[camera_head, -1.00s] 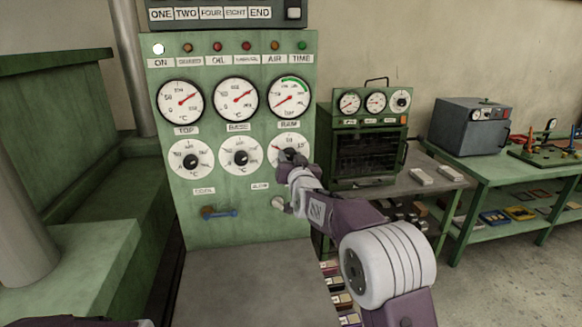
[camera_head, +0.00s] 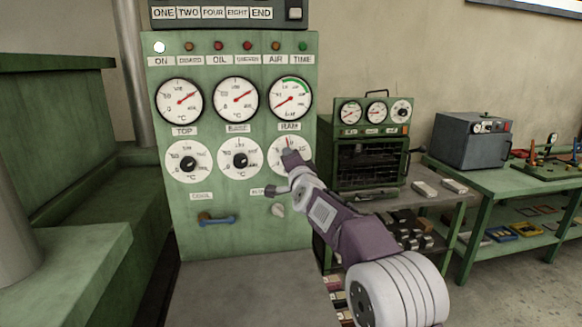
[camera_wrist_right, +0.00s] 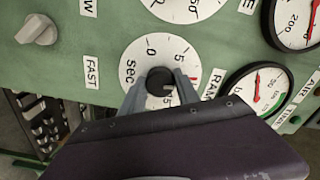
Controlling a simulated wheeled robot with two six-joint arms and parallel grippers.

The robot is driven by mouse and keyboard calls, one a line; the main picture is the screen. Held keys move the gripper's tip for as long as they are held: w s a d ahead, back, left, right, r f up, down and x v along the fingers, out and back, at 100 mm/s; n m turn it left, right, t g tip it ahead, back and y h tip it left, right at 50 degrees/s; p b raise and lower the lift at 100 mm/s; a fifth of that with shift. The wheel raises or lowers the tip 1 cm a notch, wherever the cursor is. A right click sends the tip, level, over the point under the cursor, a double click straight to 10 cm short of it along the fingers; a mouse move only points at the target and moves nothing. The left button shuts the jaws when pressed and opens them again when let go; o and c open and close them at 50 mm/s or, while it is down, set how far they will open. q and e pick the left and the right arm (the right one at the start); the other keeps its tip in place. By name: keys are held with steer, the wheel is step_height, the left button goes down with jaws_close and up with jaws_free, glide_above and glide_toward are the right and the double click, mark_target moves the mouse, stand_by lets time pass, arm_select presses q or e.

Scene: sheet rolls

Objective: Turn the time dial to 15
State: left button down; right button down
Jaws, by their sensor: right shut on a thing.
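The time dial (camera_head: 277,160) is the white round dial at the right end of the lower row on the green panel. It also shows in the right wrist view (camera_wrist_right: 148,72), with "sec", 0 and 5 readable and part of a "15" near the gripper. Its red pointer is at the top in the head view and just past the 5 in the right wrist view. My right gripper (camera_head: 289,157) is shut on the black knob (camera_wrist_right: 160,82) at the dial's centre, a finger on each side. The gripper hides part of the scale. My left gripper is not in view.
Two similar dials (camera_head: 189,162) (camera_head: 240,160) sit left of the time dial, with gauges (camera_head: 291,98) above. A pale selector knob (camera_wrist_right: 37,30) is close by, below the dial in the head view. A grey ledge (camera_head: 250,285) juts out below the panel.

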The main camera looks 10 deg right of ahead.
steer(key=shift+m+b, duration=1.5)
steer(key=shift+m, duration=5.3)
steer(key=shift+f, duration=0.15)
steer(key=c, duration=0.9)
jaws_free()
steer(key=shift+c, duration=0.2)
steer(key=shift+o, duration=0.2)
steer(key=shift+d, duration=0.15)
steer(key=shift+s, duration=0.1)
steer(key=s+b, duration=0.3)
steer(key=s, duration=0.6)
